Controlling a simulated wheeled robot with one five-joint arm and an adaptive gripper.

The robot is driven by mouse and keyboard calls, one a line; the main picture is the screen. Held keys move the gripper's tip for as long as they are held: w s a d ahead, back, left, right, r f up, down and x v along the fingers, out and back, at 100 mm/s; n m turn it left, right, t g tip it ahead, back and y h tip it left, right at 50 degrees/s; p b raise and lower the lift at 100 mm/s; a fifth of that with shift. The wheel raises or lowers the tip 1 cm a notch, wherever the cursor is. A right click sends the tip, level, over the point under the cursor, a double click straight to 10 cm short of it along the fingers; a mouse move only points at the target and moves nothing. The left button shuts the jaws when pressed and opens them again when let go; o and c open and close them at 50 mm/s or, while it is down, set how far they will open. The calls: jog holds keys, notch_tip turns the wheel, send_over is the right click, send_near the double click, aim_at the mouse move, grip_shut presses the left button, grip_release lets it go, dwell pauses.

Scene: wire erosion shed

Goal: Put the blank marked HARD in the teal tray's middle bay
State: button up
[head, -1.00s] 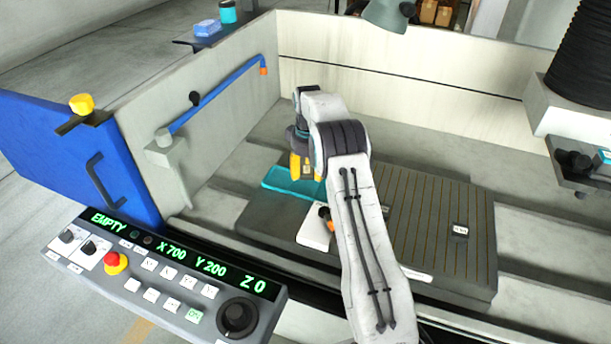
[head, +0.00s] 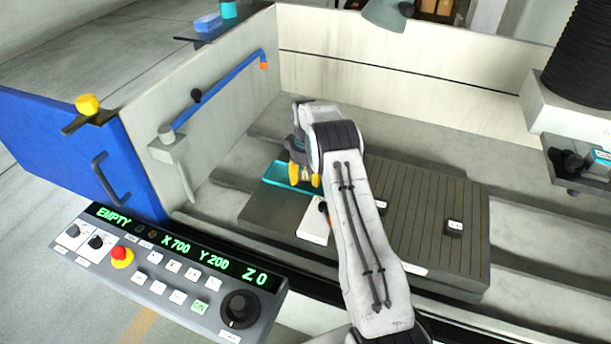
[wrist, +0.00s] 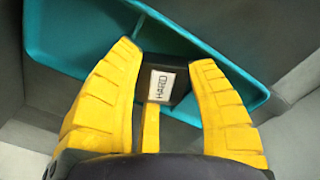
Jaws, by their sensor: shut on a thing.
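My gripper (wrist: 165,54) has its yellow fingers shut on a dark blank (wrist: 163,84). The blank's white label reads HARD and appears turned round in the wrist view. The teal tray (wrist: 65,30) lies behind and below the blank in that view. In the head view, my gripper (head: 305,178) is over the right part of the teal tray (head: 278,172). I cannot tell whether the blank touches the tray.
Another dark blank with a white label (head: 454,226) sits on the slotted plate (head: 415,215) at right. A white pad (head: 313,229) lies in front of the tray. The tank's side wall (head: 225,115) stands left; a control panel (head: 180,265) is in front.

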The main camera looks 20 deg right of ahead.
jog(key=shift+f+b, duration=0.35)
